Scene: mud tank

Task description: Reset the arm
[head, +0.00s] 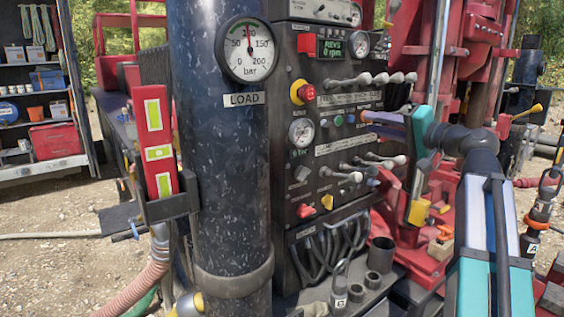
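My arm (486,230), in teal, white and blue with a dark joint, rises from the lower right in the head view. Its far end reaches left towards the control panel (325,130). My gripper (382,123) appears small and partly hidden there, in front of the right edge of the panel. I cannot tell whether its fingers are apart, whether it holds anything, or whether it touches the panel.
A dark column (222,170) with a pressure gauge (247,49) stands close in front. A red level (158,140) sits in a bracket at its left. Levers (372,79) jut from the panel. Red machinery (430,240) crowds my arm. Shelves (42,85) stand far left beyond open gravel.

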